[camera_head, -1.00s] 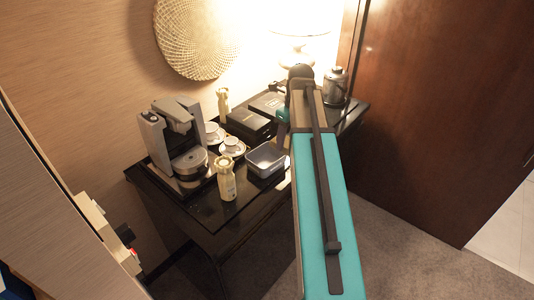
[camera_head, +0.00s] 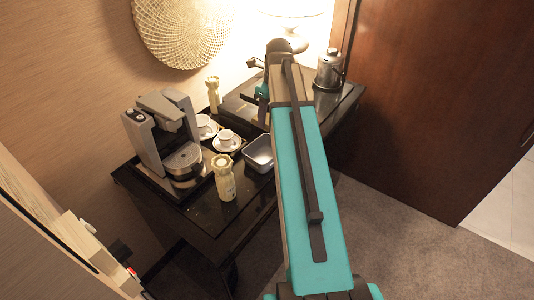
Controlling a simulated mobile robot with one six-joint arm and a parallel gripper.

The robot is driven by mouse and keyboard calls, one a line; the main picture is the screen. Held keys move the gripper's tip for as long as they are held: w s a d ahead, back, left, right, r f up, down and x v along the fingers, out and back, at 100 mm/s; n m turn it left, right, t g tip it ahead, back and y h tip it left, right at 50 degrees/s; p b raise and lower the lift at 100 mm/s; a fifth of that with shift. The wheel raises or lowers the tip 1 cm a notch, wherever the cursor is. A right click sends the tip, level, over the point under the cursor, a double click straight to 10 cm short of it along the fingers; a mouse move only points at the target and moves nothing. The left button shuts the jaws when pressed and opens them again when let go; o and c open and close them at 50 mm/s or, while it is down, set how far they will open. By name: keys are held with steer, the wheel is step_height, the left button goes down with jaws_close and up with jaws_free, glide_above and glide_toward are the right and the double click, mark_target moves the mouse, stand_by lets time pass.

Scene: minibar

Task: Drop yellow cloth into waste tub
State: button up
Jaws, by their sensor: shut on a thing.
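A small grey open-topped rectangular tub (camera_head: 259,153) stands on the dark table beside the cups, its right end close to my arm; it may be the waste tub. My gripper (camera_head: 262,108) is at the far end of my teal arm, over the back part of the table, beyond the tub. It is mostly hidden by the arm, and only a small teal and dark part shows. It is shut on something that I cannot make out. I see no yellow cloth in this view.
A coffee machine (camera_head: 163,137), white cups (camera_head: 226,139) and a cream bottle (camera_head: 222,178) stand left of the tub. A second bottle (camera_head: 214,94) stands behind. A metal canister (camera_head: 329,70) and a lamp (camera_head: 291,36) are at the back. A brown door (camera_head: 430,100) stands right.

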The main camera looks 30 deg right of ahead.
steer(key=shift+d+f, duration=0.1)
steer(key=shift+f, duration=2.95)
steer(key=o, duration=1.1)
steer(key=shift+r, duration=0.2)
steer(key=shift+s+d+r+b, duration=0.2)
steer(key=shift+r+b, duration=0.5)
steer(key=shift+r, duration=1.15)
steer(key=shift+s+r+b, duration=0.3)
steer(key=shift+r+b, duration=0.35)
steer(key=shift+r, duration=1.25)
steer(key=shift+s+d+r+b, duration=0.2)
steer(key=shift+r+b, duration=0.5)
steer(key=shift+r, duration=1.15)
steer(key=shift+s+a+r, duration=0.1)
steer(key=shift+s+r, duration=0.15)
steer(key=shift+r, duration=0.8)
